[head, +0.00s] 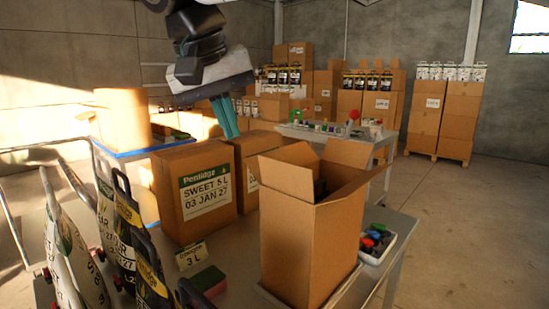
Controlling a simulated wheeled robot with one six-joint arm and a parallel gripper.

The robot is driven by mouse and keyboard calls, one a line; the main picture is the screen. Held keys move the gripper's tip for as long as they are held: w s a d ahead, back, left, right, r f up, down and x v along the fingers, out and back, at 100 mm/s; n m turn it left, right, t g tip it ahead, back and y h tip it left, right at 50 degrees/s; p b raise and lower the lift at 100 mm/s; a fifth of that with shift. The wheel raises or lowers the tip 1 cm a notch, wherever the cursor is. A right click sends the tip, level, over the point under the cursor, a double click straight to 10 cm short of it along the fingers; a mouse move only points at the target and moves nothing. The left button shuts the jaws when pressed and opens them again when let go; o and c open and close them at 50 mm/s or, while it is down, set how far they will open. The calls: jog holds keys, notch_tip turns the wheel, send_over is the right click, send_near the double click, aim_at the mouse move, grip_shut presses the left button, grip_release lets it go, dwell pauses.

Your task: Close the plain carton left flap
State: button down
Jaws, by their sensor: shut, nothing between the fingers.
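The plain carton (312,245) stands open at the table's front, tall and brown, without a label. Its left flap (286,178) stands up, tilted outward over the left side. The other flaps also stand up, with one at the back (347,153) and one sloping up along the right side. Something dark shows inside the carton; I cannot tell what. My gripper (230,134), with teal fingers, points down above and left of the carton, in front of the stacked boxes behind. It is shut and empty, apart from the left flap.
Two closed Penridge-labelled cartons (195,195) stand left of the plain carton. Jugs (125,235) crowd the left front. A white tray of coloured caps (377,243) sits to the right. A 3 L card (191,256) and a red-green sponge (208,281) lie in front.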

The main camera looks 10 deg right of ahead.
aim_at(269, 159)
jog(key=d+f+n, duration=0.4)
jog(key=w+d+f+n+h, duration=0.1)
jog(key=d+f+n, duration=0.1)
jog(key=f, duration=0.1)
jog(key=shift+w+d+n+g, duration=0.1)
jog(key=shift+d+n+g, duration=0.2)
jog(key=shift+d+g, duration=0.1)
jog(key=shift+w+d, duration=0.3)
jog(key=shift+d, duration=0.15)
jog(key=shift+w+r, duration=0.1)
